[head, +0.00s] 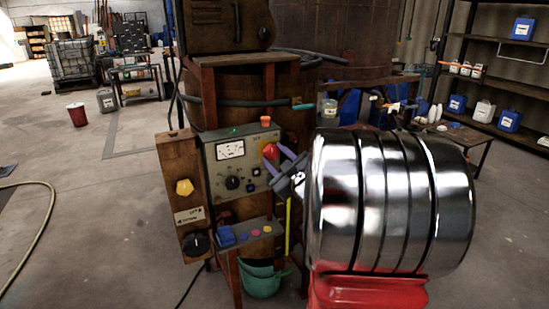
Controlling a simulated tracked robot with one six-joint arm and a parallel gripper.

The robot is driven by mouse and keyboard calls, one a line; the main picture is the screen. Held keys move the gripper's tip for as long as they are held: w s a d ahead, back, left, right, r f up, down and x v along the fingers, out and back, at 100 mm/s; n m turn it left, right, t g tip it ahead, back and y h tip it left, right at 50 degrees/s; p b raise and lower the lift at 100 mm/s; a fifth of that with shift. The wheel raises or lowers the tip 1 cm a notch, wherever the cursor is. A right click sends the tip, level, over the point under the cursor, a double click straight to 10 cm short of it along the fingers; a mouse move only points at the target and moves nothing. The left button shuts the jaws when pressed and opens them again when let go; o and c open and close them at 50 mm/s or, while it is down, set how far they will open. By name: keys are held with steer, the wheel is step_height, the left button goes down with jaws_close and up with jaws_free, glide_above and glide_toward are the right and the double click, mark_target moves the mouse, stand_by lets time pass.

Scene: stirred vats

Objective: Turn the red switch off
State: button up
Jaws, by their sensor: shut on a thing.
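The red switch (270,151) is a red knob on the right part of a grey control panel (208,158), which is fixed to the front of a rusty vat. My gripper (276,158) reaches the panel from the right, with its purplish fingers closed on the red switch. The fingers hide part of the switch, and its exact angle is hard to read. The panel also carries a white dial gauge (230,149), a black knob (232,182) and an orange button (266,121) on top.
Left of the panel, a rusty post bears a yellow knob (184,187) and a black knob (196,243). My shiny arm blocks the right.

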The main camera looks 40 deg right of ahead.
steer(key=n, duration=0.4)
steer(key=shift+a+n, duration=0.15)
steer(key=shift+n, duration=0.15)
steer(key=shift+w+n, duration=0.1)
steer(key=shift+n, duration=1.4)
steer(key=shift+f, duration=0.1)
steer(key=o, duration=1.1)
steer(key=shift+c, duration=0.2)
steer(key=shift+s, duration=0.55)
steer(key=v, duration=1.3)
steer(key=shift+w, duration=0.15)
